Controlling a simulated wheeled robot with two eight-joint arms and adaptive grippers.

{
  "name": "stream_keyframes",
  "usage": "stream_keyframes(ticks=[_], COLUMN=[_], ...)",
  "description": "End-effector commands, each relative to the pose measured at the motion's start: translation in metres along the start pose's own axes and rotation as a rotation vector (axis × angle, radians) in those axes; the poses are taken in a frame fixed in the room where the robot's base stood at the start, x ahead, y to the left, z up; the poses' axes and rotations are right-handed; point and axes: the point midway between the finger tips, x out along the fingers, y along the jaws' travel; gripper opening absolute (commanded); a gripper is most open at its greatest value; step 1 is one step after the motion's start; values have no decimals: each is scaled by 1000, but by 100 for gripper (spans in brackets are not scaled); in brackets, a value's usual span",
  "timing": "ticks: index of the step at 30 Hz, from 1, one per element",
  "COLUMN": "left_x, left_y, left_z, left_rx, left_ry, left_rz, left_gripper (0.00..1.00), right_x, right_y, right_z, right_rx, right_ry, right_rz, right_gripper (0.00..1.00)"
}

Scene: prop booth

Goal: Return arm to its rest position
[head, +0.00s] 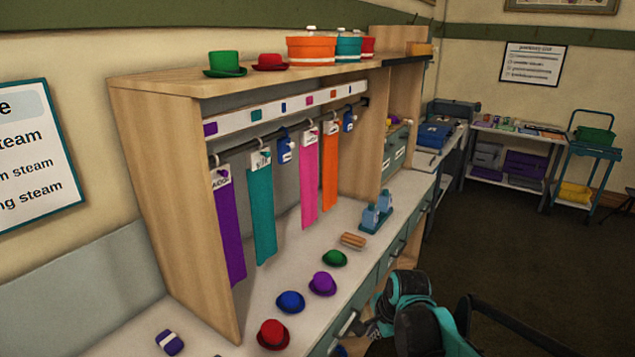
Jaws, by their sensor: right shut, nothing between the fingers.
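My right arm shows at the bottom right of the head view, with black and teal links. My right gripper (369,328) is low beside the counter's front edge, partly hidden by the arm. It is shut and empty. My left gripper is not in view.
A wooden booth (188,190) with hanging coloured strips stands on the counter (285,257). Red (273,334), blue (290,302), purple (322,283) and green (334,258) hats lie near the front edge, with a brush (353,241) and a bottle caddy (376,214) beyond. Dark floor (500,240) at right is open.

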Motion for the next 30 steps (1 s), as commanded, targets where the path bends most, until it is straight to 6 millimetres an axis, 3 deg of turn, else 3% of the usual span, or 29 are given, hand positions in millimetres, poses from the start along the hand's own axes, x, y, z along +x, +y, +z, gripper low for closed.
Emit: stream_keyframes(ticks=[1,6,10,15,21,30], left_x=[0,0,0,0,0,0], left_y=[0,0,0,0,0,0], left_z=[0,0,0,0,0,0], left_rx=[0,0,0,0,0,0], left_ry=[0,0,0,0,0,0], left_rz=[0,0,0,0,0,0], left_gripper=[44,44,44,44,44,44], right_x=[-17,-60,-80,-89,-89,-88], right_y=[15,63,103,146,170,173], right_z=[2,7,11,15,16,17], right_rx=[-97,-474,-761,-1078,-1271,-1292], right_ry=[16,91,161,250,307,313], right_rz=[-18,-70,-91,-94,-82,-81], right_gripper=[0,0,0,0,0,0])
